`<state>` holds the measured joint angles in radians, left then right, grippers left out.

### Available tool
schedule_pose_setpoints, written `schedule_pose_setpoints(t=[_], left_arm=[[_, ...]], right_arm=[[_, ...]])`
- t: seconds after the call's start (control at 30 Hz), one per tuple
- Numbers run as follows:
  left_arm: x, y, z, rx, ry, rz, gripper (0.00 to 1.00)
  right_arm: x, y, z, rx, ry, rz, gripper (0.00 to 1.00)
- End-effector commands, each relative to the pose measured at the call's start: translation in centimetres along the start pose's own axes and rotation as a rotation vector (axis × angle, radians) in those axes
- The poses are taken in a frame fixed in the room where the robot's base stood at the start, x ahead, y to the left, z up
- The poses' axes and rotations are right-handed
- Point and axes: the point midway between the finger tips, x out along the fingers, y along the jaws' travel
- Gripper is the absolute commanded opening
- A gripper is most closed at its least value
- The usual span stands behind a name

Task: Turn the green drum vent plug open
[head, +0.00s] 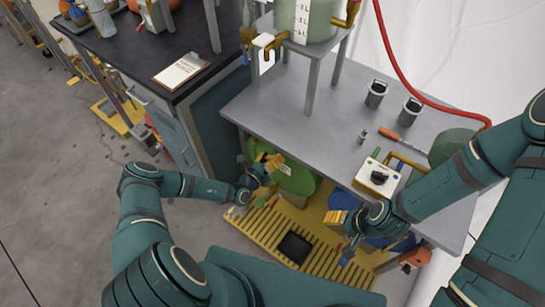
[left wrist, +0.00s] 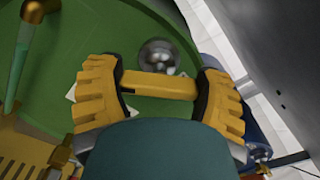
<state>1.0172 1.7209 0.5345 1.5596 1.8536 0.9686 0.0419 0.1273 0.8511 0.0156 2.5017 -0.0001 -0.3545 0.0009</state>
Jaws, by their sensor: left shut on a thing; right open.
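The green drum (head: 297,180) stands under the grey bench on a yellow slatted pallet. Its green top (left wrist: 130,45) fills much of the left wrist view. A yellow bar (left wrist: 158,85), which looks like the vent plug's handle, lies across the view over the drum top. My left gripper (head: 266,170) is over the drum's left part. In the left wrist view its padded yellow fingers (left wrist: 160,92) are shut on the two ends of the bar. The bar's lower fixing is hidden. My right gripper (head: 345,222) is open beside the blue drum (head: 373,238), apart from the green drum.
A silver dome (left wrist: 158,55) sits on the drum top just beyond the bar. The grey bench (head: 270,115) overhangs the drums. A control box (head: 378,177) stands at its front edge. A dark cabinet (head: 215,125) is close on the left. The yellow pallet (head: 262,235) has bare slats in front.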

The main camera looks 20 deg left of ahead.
Motion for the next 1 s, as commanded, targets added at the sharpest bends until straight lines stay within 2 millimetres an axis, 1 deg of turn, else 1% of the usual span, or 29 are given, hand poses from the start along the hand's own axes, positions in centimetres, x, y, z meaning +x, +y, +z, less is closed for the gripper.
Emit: schedule_pose_setpoints(t=[1.0], left_arm=[[-0.2,0.4,-0.4,-0.967,0.003,0.003,0.35]], right_arm=[[2.1,0.8,-0.2,-0.002,0.011,0.001,0.61]])
